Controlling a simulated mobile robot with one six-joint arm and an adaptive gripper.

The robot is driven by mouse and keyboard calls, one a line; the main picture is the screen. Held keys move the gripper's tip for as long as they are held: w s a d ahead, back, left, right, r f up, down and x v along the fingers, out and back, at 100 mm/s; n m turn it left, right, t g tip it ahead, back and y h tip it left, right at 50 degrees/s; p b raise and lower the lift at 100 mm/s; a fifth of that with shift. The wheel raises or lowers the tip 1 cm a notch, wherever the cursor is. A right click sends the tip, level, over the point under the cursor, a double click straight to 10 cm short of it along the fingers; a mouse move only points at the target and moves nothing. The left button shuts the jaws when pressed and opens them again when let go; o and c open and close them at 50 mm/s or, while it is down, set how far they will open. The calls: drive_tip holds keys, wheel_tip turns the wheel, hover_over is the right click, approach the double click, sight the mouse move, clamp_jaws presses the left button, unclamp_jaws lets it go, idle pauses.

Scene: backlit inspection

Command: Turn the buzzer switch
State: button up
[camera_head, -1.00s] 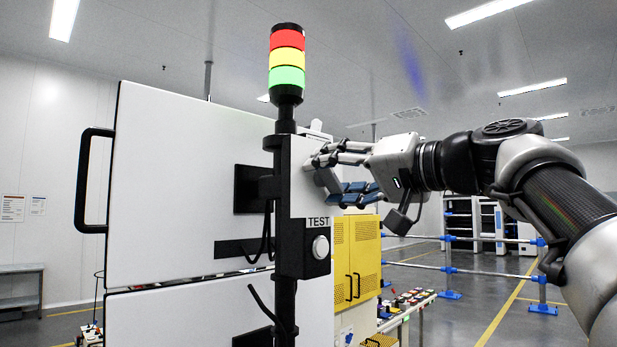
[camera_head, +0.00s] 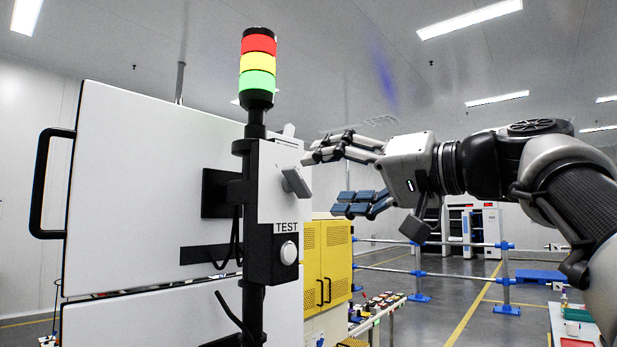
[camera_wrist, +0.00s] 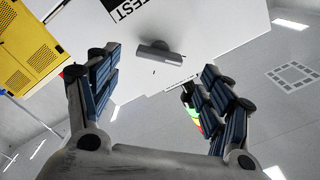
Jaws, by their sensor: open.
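The buzzer switch is a grey lever knob (camera_head: 295,181) on the white plate (camera_head: 272,203) of the stack-light post. In the wrist view the knob (camera_wrist: 158,52) shows as a grey bar on a round stem, beyond the fingertips and roughly midway between them. My gripper (camera_head: 335,180) is open and empty, to the right of the knob and apart from it. Its blue-padded fingers (camera_wrist: 148,84) are spread wide in the wrist view. A "TEST" label (camera_head: 287,227) and a round white button (camera_head: 288,253) sit below the plate.
The red, yellow and green light tower (camera_head: 257,68) tops the black post. A large white panel with a black handle (camera_head: 52,183) stands at left. A yellow cabinet (camera_head: 328,262) and blue-jointed rails (camera_head: 420,272) stand behind. Open air lies right of the plate.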

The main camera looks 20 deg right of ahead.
drive_tip(key=v, duration=0.5)
drive_tip(key=shift+s+d, duration=0.2)
drive_tip(key=shift+s, duration=0.05)
